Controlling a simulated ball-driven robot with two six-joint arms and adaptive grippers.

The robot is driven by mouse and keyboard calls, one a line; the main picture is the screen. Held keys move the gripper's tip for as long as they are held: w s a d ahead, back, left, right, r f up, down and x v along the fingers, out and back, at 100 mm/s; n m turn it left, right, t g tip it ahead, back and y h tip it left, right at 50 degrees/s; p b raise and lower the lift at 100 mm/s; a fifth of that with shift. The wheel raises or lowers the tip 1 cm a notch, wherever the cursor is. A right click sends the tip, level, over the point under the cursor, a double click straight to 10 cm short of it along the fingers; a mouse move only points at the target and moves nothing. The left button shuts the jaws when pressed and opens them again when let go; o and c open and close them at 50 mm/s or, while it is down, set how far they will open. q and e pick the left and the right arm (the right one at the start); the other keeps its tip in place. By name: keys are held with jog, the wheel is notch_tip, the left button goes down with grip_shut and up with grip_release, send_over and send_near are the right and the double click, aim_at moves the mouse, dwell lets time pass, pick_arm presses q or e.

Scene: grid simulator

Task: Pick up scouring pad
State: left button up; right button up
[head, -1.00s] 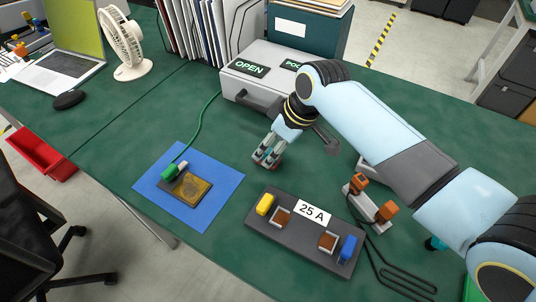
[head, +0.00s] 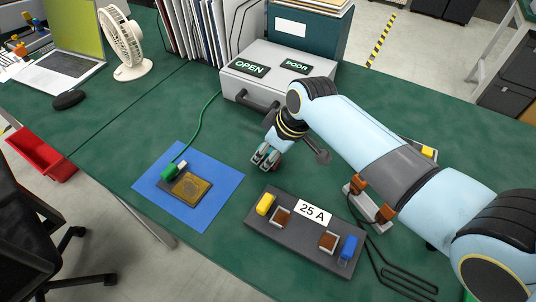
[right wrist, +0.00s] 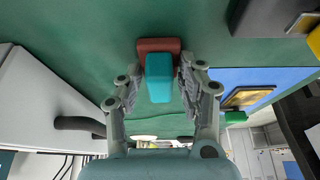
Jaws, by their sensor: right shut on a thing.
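My right gripper (head: 266,158) is low over the green table, between the grey box and the black 25 A block. In the right wrist view, its two fingers (right wrist: 160,82) are shut on a small teal block with a red-brown part at its far end, which I take to be the scouring pad (right wrist: 159,76). In the head view the fingers mostly hide the pad. I cannot tell whether it touches the table. My left gripper is not in view.
A grey box (head: 290,62) marked OPEN stands behind the gripper. The black 25 A block (head: 295,240) is in front. A blue mat (head: 225,190) with a gold-topped board (head: 190,187) and green cable lies left. An orange-and-grey fixture (head: 365,205) sits under my right arm.

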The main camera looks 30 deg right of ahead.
aim_at(270, 150)
jog(key=shift+r, duration=0.15)
notch_tip(270, 150, up, 4)
jog(key=shift+s+d+r+p, duration=0.15)
jog(key=shift+p, duration=0.15)
jog(key=s+d+r, duration=0.4)
jog(key=s+r, duration=0.2)
jog(key=s, duration=0.4)
jog(key=shift+s+d+r+p, duration=0.15)
jog(key=shift+d+r+p, duration=0.1)
jog(key=shift+p, duration=0.1)
jog(key=o, duration=0.6)
jog(key=c, duration=0.7)
grip_shut()
